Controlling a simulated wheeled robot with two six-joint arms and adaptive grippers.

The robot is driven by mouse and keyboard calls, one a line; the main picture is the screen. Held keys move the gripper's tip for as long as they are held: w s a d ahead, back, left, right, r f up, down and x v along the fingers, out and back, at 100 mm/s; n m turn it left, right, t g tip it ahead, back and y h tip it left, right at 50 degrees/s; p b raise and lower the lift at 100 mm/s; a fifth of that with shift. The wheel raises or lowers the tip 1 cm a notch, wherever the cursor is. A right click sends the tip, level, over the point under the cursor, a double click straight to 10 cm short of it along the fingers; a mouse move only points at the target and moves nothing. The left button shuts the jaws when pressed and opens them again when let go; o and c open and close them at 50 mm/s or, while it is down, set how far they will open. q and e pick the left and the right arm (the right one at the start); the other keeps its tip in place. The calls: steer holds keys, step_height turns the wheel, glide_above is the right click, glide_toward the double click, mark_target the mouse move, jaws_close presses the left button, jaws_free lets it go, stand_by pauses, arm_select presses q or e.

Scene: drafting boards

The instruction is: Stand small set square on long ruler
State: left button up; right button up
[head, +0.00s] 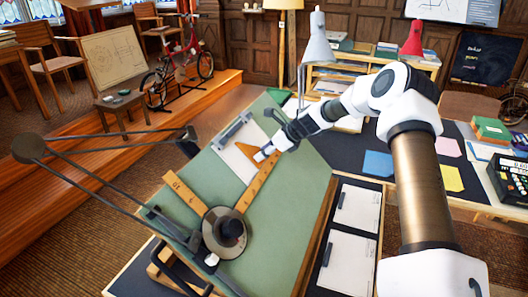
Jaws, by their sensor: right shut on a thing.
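The small set square (246,150) is an orange-brown triangle near the upper end of the long ruler. My right gripper (261,156) is shut on its right part, and the fingers cover some of it. The long ruler (262,184) is a wooden strip running up and right from the round drafting head (225,233). The shorter ruler (183,193) runs up and left from the same head. The set square is close beside the long ruler's upper end; I cannot tell whether they touch. My left gripper is not in view.
The tilted green drafting board (297,192) holds a white sheet (226,152) and a grey clip (233,131) at the top. The drafting machine's linkage (100,172) spans the left. White pads (345,262) lie right of the board. A grey lamp (317,45) stands behind.

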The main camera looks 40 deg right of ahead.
steer(key=shift+s+d+f, duration=0.1)
steer(key=shift+f, duration=0.05)
steer(key=o, duration=1.2)
steer(key=v, duration=1.2)
